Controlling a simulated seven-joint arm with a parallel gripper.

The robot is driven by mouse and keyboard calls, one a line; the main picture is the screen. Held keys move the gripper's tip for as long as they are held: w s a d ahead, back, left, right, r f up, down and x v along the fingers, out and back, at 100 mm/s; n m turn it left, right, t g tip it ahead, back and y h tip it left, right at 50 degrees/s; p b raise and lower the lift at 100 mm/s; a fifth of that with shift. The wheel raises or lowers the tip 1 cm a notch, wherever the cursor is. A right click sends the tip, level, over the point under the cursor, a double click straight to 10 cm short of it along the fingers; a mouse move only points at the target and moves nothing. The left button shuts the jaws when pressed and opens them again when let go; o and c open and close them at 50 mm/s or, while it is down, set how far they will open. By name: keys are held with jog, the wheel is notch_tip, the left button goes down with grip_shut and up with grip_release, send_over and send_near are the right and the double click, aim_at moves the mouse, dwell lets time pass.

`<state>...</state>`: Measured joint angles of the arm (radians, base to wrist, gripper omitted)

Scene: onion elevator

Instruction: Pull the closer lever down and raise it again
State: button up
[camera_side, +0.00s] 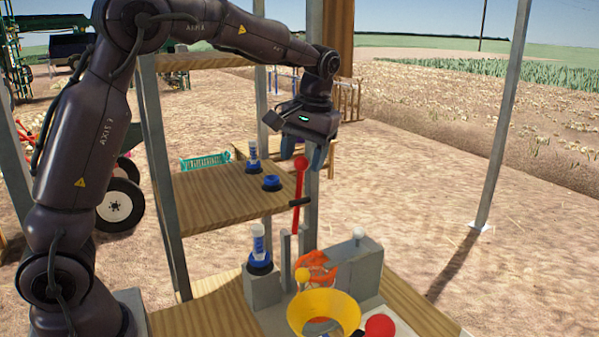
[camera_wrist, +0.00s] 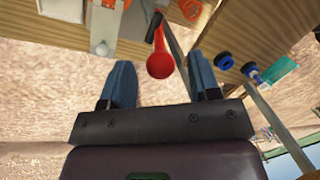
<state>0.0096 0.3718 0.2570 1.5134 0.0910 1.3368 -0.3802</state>
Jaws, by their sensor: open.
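A red lever (camera_side: 299,185) stands roughly upright, with a red ball at its top and a short black bar (camera_side: 300,202) across its lower part. My gripper (camera_side: 307,156) points down at the red ball, its fingers open and empty. In the wrist view the red ball (camera_wrist: 160,65) shows between the two open fingers of my gripper (camera_wrist: 162,78), near their tips. I cannot tell whether a finger touches it. A yellow ball knob (camera_side: 303,275) and a white knob (camera_side: 358,232) stand lower down. The pictures do not label which lever is the closer one.
A yellow funnel (camera_side: 340,303) and another red ball (camera_side: 380,326) are at the front. An orange part (camera_side: 316,268) sits behind the funnel. Metal posts (camera_side: 505,115) frame the stand.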

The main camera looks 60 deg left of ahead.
aim_at(300, 166)
jog(key=shift+s+a+f, duration=0.15)
jog(key=shift+a+f, duration=0.05)
jog(key=shift+f, duration=0.8)
jog(key=shift+s+a+f, duration=0.1)
jog(key=shift+a+f, duration=0.05)
jog(key=shift+f, duration=0.8)
jog(key=shift+d, duration=0.1)
grip_shut()
